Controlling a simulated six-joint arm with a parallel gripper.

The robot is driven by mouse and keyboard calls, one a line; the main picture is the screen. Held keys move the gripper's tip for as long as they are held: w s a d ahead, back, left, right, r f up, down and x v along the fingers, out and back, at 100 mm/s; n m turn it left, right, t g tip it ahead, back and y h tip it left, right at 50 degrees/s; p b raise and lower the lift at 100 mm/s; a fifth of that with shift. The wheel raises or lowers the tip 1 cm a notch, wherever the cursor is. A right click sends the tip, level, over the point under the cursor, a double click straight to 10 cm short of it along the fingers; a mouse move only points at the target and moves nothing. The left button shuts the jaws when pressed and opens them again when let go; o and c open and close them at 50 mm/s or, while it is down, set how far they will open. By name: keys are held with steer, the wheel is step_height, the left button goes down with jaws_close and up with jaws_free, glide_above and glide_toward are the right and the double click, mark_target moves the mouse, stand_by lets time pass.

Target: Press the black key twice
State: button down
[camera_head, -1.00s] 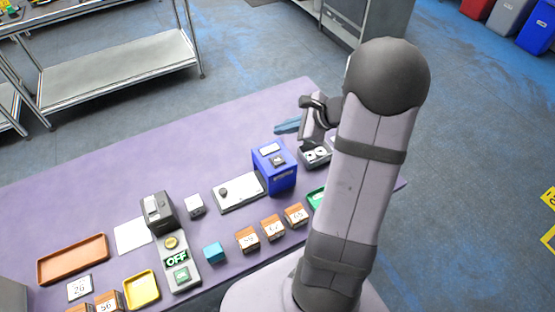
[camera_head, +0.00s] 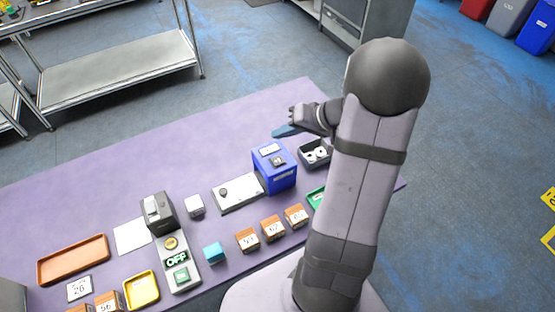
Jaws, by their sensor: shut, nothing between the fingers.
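A blue box (camera_head: 283,179) stands on the purple table right of centre. On its top are a white label (camera_head: 269,149) and a small black key (camera_head: 277,161).
A dark tray (camera_head: 315,155) with white round items stands right of the box. A white plate with a knob (camera_head: 238,193) lies left of it. Orange blocks (camera_head: 273,229), a cyan cube (camera_head: 213,252) and an "OFF" panel (camera_head: 177,258) stand nearer. The table's far left is clear.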

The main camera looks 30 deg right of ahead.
steer(key=shift+n, duration=1.3)
steer(key=shift+f, duration=0.15)
steer(key=b, duration=0.4)
glide_above(281, 162)
step_height(281, 162, down, 7)
steer(key=shift+d+f, duration=0.1)
steer(key=shift+f+b, duration=0.65)
steer(key=shift+b, duration=0.15)
steer(key=shift+f+b, duration=0.9)
steer(key=shift+b, duration=0.7)
stand_by(1.6)
steer(key=shift+r, duration=0.9)
steer(key=shift+p, duration=0.3)
